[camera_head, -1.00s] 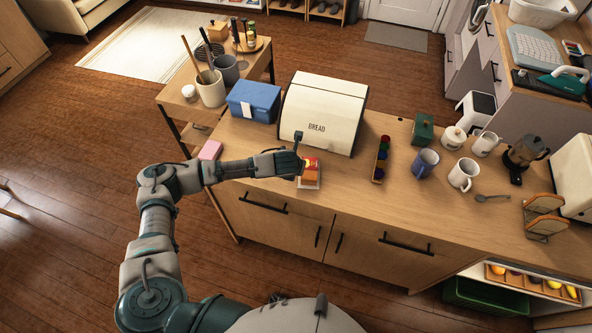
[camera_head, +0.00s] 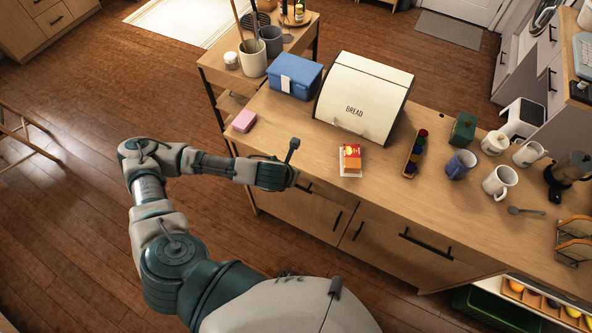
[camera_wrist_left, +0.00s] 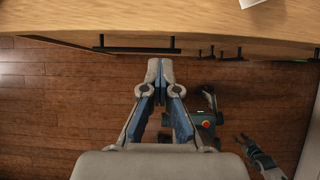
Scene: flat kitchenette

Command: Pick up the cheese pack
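The cheese pack seems to be the small orange and red pack (camera_head: 351,157). It lies on a white flat item (camera_head: 350,173) on the counter, in front of the bread box. My left gripper (camera_head: 294,168) is left of the pack in the head view, near the counter's front edge and apart from it. In the left wrist view the left gripper's fingertips (camera_wrist_left: 160,63) meet with nothing between them. The pack is not seen there; only a white corner (camera_wrist_left: 250,3) shows at the top. My right gripper (camera_wrist_left: 243,139) hangs low in the wrist view, its fingers apart and empty.
A cream bread box (camera_head: 364,98) and a blue box (camera_head: 295,78) stand behind. A rack of coloured items (camera_head: 416,153) and a blue mug (camera_head: 460,164) are to the right. A pink block (camera_head: 244,120) lies at the left. The counter (camera_head: 310,150) left of the pack is clear.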

